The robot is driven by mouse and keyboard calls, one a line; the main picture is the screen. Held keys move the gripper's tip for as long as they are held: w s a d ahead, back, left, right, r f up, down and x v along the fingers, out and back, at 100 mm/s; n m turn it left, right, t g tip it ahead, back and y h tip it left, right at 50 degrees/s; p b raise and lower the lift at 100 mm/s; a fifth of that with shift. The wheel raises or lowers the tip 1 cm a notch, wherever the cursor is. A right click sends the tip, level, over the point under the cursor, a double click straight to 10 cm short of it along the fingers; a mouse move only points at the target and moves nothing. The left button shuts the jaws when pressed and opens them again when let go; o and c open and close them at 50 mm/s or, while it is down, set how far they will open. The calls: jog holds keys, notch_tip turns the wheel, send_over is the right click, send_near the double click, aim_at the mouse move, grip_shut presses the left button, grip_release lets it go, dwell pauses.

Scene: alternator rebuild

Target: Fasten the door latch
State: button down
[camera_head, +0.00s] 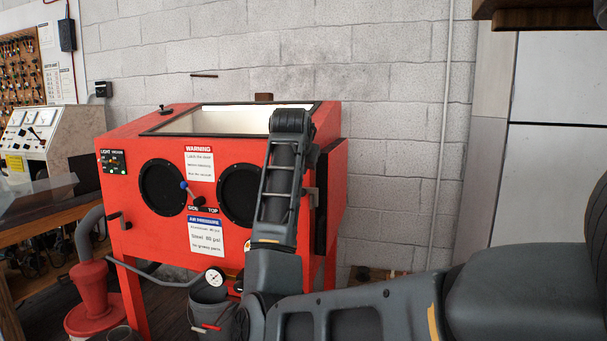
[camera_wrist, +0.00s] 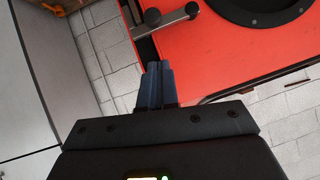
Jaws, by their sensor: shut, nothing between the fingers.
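The red blast cabinet (camera_head: 130,225) stands against the wall. The side door (camera_head: 337,190) is at its right end; I cannot tell whether it is fully closed. A small grey latch part (camera_head: 312,193) shows at the front right edge, partly behind my arm. In the wrist view the latch (camera_wrist: 172,22) is a grey metal bar with a round pivot and a dark end, lying across the cabinet's edge. My gripper (camera_wrist: 156,68) is shut and empty, its blue-grey fingertips just below the latch in that view, seemingly apart from it. My arm hides the gripper in the head view.
The cabinet front has two round black glove ports (camera_head: 162,187), a small blue-knobbed lever (camera_head: 190,192) and warning labels. A grey bucket (camera_head: 212,312) and a red canister (camera_head: 92,295) stand low in front. A workbench (camera_head: 40,215) is at left; bare wall lies right of the cabinet.

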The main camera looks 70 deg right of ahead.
jog(key=v, duration=0.6)
jog(key=shift+a+r+b, duration=0.25)
jog(key=shift+a+b, duration=0.05)
jog(key=shift+b, duration=0.15)
jog(key=shift+w+f, duration=0.1)
jog(key=w+a+f+n+t+h, duration=0.1)
jog(key=w+a+f+n+h, duration=0.2)
jog(key=f, duration=0.7)
jog(key=s+a+f+n+t+y, duration=0.2)
jog(key=a+f+n+t, duration=0.3)
jog(key=a+f, duration=0.55)
jog(key=s+a+f+n+t+y, duration=0.1)
jog(key=a+f+n+t+y, duration=0.2)
jog(key=a+f+n, duration=0.5)
jog(key=s+a+f+n+t+y, duration=0.1)
jog(key=s+a+f+y, duration=0.2)
jog(key=s+a, duration=0.55)
jog(key=s+a+f+n+t+y, duration=0.1)
jog(key=s+a+f+t+y, duration=0.25)
jog(key=a, duration=0.75)
jog(key=s+a+r+y, duration=0.1)
jog(key=s+a+r, duration=0.1)
jog(key=s+a, duration=0.2)
jog(key=s+a+r+g+y, duration=0.1)
jog(key=s+a+r, duration=0.2)
jog(key=s, duration=0.8)
jog(key=shift+s+a, duration=0.2)
jog(key=shift+a, duration=0.45)
